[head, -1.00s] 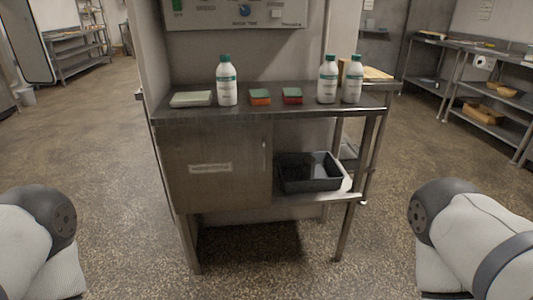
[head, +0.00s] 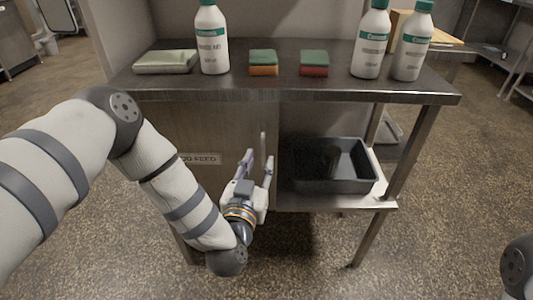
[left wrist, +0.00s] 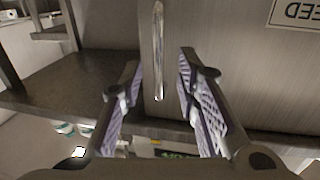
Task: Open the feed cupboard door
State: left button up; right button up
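The feed cupboard door (head: 222,125) is the flat brown-grey metal panel under the left half of the bench. It looks shut, and my arm hides part of it. Its vertical bar handle (head: 263,146) is near the door's right edge. The label (head: 200,159) is partly covered by my arm. My left gripper (head: 257,165) is open in front of the handle. In the left wrist view the handle (left wrist: 159,50) lies between the two spread fingers, with a gap on both sides. The door (left wrist: 235,70) is behind them. My right gripper is out of view.
The steel bench top (head: 285,88) overhangs the door and holds white bottles (head: 212,38), two sponges (head: 263,63) and a folded cloth (head: 165,62). A black tub (head: 335,168) sits on the open shelf right of the door. Floor in front is clear.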

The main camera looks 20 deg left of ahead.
aim_at(263, 155)
pick_arm(q)
jog(key=w, duration=0.4)
jog(key=shift+w+a, duration=0.15)
jog(key=shift+w, duration=0.05)
grip_shut()
jog(key=shift+s, duration=0.1)
